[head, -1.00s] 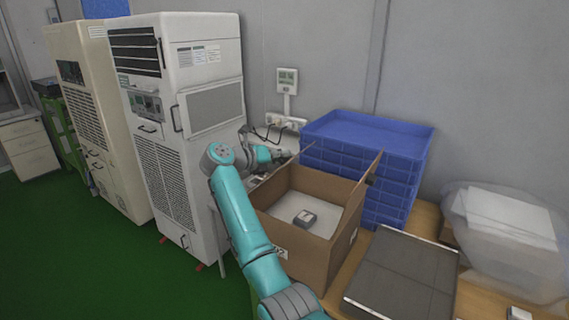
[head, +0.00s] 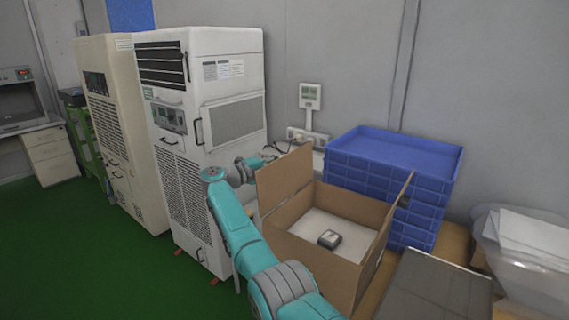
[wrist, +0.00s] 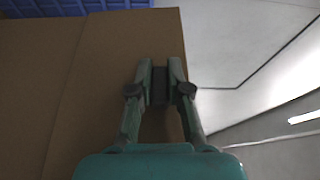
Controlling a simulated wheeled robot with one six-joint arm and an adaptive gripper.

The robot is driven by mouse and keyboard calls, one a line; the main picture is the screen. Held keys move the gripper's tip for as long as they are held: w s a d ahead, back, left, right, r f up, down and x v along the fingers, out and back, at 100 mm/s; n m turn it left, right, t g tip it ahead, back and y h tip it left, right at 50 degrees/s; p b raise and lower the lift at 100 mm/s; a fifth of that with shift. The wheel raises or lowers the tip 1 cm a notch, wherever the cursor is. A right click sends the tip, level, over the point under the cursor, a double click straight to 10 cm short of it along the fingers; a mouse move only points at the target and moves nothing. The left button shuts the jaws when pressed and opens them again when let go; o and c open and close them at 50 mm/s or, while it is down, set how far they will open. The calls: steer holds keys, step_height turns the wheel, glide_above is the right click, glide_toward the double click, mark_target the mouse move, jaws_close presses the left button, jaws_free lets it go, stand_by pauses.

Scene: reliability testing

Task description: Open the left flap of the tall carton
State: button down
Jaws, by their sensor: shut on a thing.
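The tall carton (head: 325,265) is a brown cardboard box standing open on the table. Its left flap (head: 284,182) stands up from the left rim as a broad panel. My gripper (wrist: 161,80) is shut on this flap close to one edge, and the flap's brown face (wrist: 100,85) fills the left of the wrist view. In the head view my arm reaches the flap from the left, and the fingertips are hard to make out. A right flap (head: 398,210) stands up, leaning outward. A small grey device (head: 330,239) lies on the carton's white inside.
Stacked blue crates (head: 395,165) stand right behind the carton. A dark flat panel (head: 440,285) lies to its right, near a clear bin (head: 520,240). A tall white cabinet (head: 205,130) stands close on the left. A wall socket (head: 308,138) is behind.

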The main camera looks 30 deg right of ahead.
steer(key=shift+w+a+f+n, duration=0.2)
steer(key=shift+w+f+n, duration=0.05)
steer(key=shift+w+n, duration=0.4)
steer(key=shift+h, duration=0.3)
steer(key=c, duration=1.1)
jaws_free()
steer(key=shift+a, duration=0.1)
steer(key=a+f, duration=0.1)
steer(key=a, duration=1)
steer(key=shift+a, duration=0.4)
